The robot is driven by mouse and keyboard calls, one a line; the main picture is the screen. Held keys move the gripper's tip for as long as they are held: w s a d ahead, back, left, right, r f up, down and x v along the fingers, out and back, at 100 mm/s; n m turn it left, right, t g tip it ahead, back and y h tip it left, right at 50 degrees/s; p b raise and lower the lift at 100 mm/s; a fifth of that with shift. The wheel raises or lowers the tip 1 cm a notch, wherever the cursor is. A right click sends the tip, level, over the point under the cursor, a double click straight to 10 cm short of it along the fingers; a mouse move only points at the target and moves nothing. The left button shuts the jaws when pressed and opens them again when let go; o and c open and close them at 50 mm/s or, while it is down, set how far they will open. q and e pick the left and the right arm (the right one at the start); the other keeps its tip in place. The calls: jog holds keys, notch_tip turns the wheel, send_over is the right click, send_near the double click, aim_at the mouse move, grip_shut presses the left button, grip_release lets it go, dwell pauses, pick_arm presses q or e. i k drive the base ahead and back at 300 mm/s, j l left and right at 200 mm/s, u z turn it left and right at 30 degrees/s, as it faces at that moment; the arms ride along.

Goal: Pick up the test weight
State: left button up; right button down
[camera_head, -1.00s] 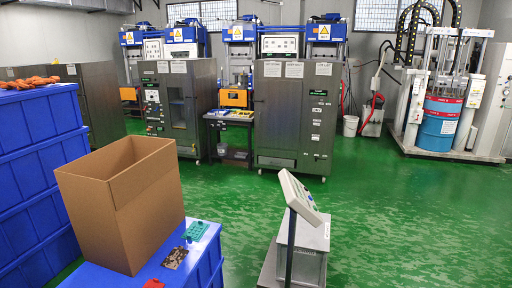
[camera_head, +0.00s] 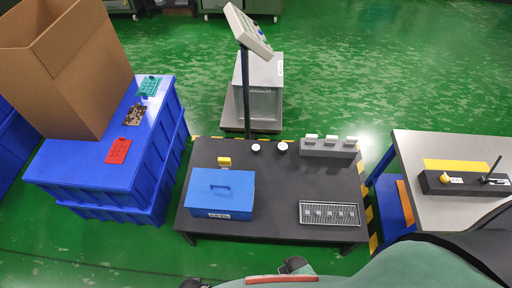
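I cannot tell for sure which thing is the test weight. A grey, box-shaped metal block (camera_head: 262,88) sits on the low platform of a floor scale (camera_head: 233,122) beyond the dark table. Two small white-topped round items (camera_head: 282,146) stand at the back of that table. A small yellow item (camera_head: 224,162) stands behind the blue case there. Neither gripper can be made out. Part of my own body covers the bottom right, and small dark parts at the bottom edge are too cut off to identify.
The dark low table (camera_head: 272,190) holds a blue case (camera_head: 220,193), a grey slotted tray (camera_head: 328,213) and a grey block with white-topped pieces (camera_head: 329,148). An open carton (camera_head: 85,80) stands on blue crates (camera_head: 85,165) at left. A grey-topped bench (camera_head: 425,150) is at right.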

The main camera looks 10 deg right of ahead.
aim_at(255, 148)
jog(key=z, duration=0.9)
jog(key=j+z, duration=0.4)
jog(key=k+j+z, duration=0.15)
jog(key=z, duration=0.3)
jog(key=k+j+z, duration=0.15)
jog(key=j+z, duration=0.25)
